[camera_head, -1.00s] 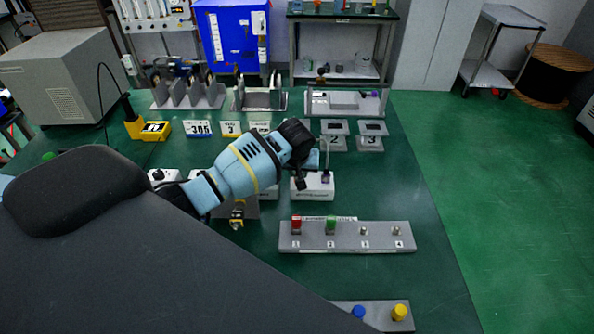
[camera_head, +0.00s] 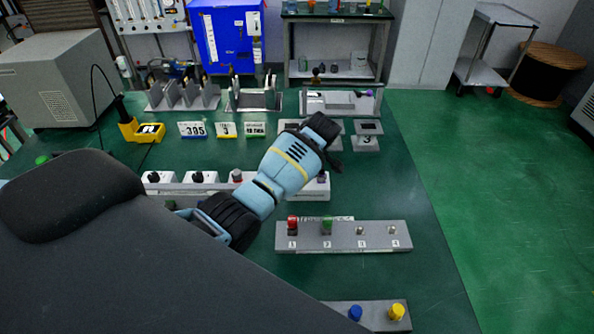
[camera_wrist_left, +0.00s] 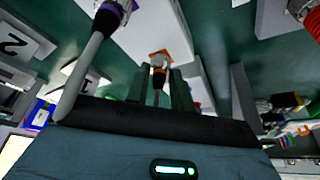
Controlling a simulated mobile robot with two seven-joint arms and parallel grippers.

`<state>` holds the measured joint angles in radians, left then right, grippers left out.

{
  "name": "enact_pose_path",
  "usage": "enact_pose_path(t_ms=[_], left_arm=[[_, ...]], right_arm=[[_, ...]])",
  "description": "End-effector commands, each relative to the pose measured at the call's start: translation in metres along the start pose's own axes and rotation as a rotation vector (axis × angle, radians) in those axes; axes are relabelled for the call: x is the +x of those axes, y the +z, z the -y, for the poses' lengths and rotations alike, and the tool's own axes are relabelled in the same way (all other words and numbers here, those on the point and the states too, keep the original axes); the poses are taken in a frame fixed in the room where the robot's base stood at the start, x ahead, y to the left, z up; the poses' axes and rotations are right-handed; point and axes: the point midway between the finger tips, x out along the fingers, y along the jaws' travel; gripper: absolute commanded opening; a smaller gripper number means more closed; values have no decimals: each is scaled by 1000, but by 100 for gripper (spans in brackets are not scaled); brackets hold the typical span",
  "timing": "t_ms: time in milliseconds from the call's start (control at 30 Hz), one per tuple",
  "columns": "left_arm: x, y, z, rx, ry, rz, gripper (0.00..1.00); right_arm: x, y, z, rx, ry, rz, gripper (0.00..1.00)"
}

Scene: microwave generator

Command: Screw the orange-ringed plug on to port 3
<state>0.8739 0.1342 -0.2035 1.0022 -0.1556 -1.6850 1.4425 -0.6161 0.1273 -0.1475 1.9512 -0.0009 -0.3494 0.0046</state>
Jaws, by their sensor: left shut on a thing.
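My left gripper (camera_head: 333,164) is at the upper middle of the head view, its fingers mostly hidden by the wrist. In the left wrist view the gripper (camera_wrist_left: 158,88) is shut on the orange-ringed plug (camera_wrist_left: 158,73), with a cable running back toward the palm. A white block (camera_wrist_left: 165,25) lies beyond the plug; I cannot tell whether they touch. A purple-ringed plug (camera_wrist_left: 110,14) with a grey cable is to the left. A stand labelled 3 (camera_head: 366,140) is just right of the gripper in the head view. My right gripper is not in view.
A grey strip (camera_head: 345,243) numbered 1 to 4 has red and green caps at 1 and 2 and bare posts at 3 and 4. White blocks (camera_head: 180,187) with dark and red plugs stand left of my arm. The right table side (camera_head: 430,200) is clear.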

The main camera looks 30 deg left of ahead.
Motion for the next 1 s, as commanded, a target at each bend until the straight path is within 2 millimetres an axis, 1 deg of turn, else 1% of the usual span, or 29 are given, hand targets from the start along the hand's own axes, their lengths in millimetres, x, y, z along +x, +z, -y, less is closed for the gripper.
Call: enact_pose_path(t_ms=[200, 500, 700, 1000], left_arm=[[1, 1, -2, -157, -67, 2, 0], [1, 0, -4, -298, -125, 0, 0], [0, -1, -4, -338, -139, 0, 0], [0, -2, -4, -348, -143, -1, 0]], right_arm=[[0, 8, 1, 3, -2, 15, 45], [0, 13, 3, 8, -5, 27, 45], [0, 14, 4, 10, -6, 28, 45], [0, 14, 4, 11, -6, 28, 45]])
